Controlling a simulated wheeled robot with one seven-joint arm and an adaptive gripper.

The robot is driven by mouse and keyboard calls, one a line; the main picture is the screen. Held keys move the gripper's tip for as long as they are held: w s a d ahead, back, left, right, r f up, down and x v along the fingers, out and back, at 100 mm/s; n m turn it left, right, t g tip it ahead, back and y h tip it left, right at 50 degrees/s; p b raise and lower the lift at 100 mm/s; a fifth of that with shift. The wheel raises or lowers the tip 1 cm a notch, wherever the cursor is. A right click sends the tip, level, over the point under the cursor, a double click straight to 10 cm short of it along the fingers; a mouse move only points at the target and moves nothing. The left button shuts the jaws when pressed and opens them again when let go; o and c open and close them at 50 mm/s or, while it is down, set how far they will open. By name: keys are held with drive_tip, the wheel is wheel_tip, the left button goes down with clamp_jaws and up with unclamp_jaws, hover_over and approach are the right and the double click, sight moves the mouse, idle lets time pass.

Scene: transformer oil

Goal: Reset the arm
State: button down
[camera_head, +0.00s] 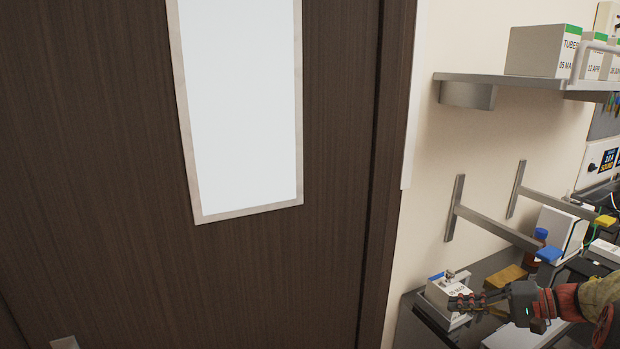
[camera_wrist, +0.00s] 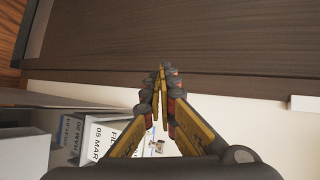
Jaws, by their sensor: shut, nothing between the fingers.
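My gripper (camera_head: 466,302) shows at the lower right in the head view, reaching left from my arm. I cannot tell whether the gripper touches the box.
A dark wooden door (camera_head: 110,180) with a pale window (camera_head: 245,110) fills the left. A shelf (camera_head: 500,80) holds boxes above. Metal brackets (camera_head: 500,230) stick out over the bench. A brown bottle (camera_head: 536,255), a yellow-brown block (camera_head: 503,279) and a white device (camera_head: 562,232) stand behind my arm.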

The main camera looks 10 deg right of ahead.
drive_tip(key=s+a+r+n+g+h, duration=0.1)
drive_tip(key=s+a+n+g+h, duration=0.2)
drive_tip(key=a, duration=0.8)
drive_tip(key=s+a+r+n+g+h, duration=0.1)
drive_tip(key=s+a+g+h, duration=0.15)
drive_tip(key=s+a, duration=0.6)
drive_tip(key=s+a+n+t+h, duration=0.2)
drive_tip(key=s+a+n+h, duration=0.2)
drive_tip(key=s+a, duration=0.4)
drive_tip(key=shift+s+f+n+h, duration=0.15)
drive_tip(key=shift+s+n+h, duration=0.3)
drive_tip(key=shift+s, duration=0.65)
drive_tip(key=shift+t, duration=0.25)
